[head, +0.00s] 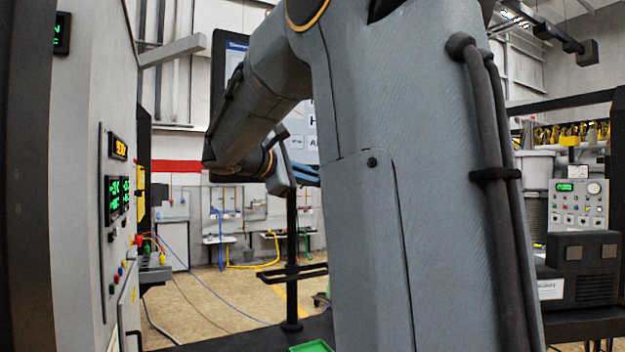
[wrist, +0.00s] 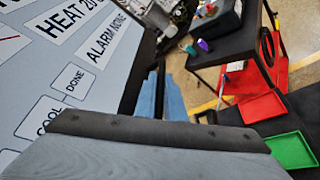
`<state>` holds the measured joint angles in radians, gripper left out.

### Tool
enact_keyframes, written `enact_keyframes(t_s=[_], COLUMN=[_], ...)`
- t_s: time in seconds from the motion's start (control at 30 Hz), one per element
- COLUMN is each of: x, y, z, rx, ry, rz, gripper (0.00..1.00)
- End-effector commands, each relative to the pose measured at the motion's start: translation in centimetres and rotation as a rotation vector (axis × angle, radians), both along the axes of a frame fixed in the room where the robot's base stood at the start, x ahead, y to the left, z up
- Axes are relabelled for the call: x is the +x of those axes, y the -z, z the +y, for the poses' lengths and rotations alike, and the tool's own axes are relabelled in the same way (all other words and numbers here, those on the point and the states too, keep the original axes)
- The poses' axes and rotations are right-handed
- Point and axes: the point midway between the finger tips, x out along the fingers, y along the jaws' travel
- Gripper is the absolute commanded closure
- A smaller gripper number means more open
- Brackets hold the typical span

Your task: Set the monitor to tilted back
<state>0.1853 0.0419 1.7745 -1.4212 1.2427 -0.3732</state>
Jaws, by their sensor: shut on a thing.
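The monitor (head: 302,132) stands on a dark post (head: 291,235), largely hidden behind my arm in the head view. Its pale screen with label boxes fills the left of the wrist view (wrist: 75,75), with a dark frame along its right edge. My gripper (wrist: 161,97) has blue fingers, shut on a thin dark part beside the monitor's edge. In the head view only a bit of the blue fingers shows, at the screen's lower part. The monitor's tilt angle is hard to judge because my arm covers much of it.
A grey cabinet with green displays and buttons (head: 115,200) stands close on the left. A green tray (wrist: 292,150) and a red tray (wrist: 262,107) lie on a dark surface. A dark table (wrist: 225,50) with small items stands beyond. A control box (head: 578,205) is at right.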

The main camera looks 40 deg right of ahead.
Motion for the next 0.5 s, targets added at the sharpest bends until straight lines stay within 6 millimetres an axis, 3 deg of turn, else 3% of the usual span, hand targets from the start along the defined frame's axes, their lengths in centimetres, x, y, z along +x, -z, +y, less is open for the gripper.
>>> enact_keyframes(t_s=[0.27,0.5], x=[-0.5,-2.1], y=[-0.6,-2.6], z=[0.1,0.7], rx=[0.01,0.029], ry=[0.0,0.001], rz=[0.039,0.117], gripper=[1.0,1.0])
